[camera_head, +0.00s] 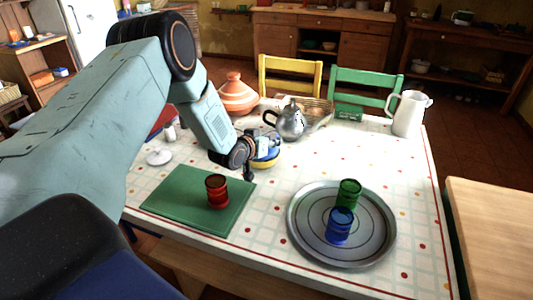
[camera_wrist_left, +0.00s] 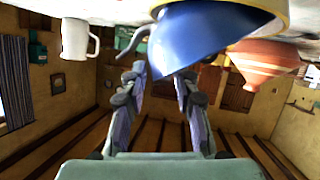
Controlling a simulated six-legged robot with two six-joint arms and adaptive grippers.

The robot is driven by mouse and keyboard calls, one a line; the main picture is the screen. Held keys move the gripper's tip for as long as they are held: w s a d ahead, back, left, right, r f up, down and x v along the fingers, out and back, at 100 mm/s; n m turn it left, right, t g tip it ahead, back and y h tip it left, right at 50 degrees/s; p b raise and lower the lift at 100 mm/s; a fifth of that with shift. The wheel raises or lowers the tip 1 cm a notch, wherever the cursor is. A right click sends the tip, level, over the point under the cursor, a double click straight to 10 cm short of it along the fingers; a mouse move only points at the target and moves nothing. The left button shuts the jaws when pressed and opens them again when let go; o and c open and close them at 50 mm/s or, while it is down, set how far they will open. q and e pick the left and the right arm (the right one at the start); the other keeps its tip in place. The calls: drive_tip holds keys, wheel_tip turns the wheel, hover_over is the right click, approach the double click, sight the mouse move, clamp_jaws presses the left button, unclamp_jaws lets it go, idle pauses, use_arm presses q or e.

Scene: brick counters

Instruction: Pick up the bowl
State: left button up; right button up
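The bowl (camera_head: 266,162) is blue with a yellow rim and sits on the table behind the green board, partly hidden by my left gripper (camera_head: 262,149). In the left wrist view, which is upside down, the bowl (camera_wrist_left: 215,38) is large at the top. The two fingers of my left gripper (camera_wrist_left: 162,78) are spread, with a clear gap between them. The fingertips are at the bowl's side; I cannot tell whether they touch it. My right gripper is not in view.
A silver teapot (camera_head: 290,122), a wire basket (camera_head: 318,114) and an orange tagine (camera_head: 238,95) stand behind the bowl. A red cup (camera_head: 217,190) stands on the green board (camera_head: 175,203). A round tray (camera_head: 305,222) holds green and blue cups. A white jug (camera_head: 409,113) stands at the right.

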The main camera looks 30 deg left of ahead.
use_arm(q)
drive_tip(key=shift+d+r, duration=0.3)
drive_tip(key=shift+w+a+f, duration=0.2)
drive_tip(key=shift+a+f, duration=0.05)
drive_tip(key=shift+f, duration=0.05)
drive_tip(key=shift+c, duration=1.7)
drive_tip(key=shift+s+d+r, duration=0.15)
drive_tip(key=shift+r, duration=0.1)
clamp_jaws()
drive_tip(key=shift+f, duration=0.15)
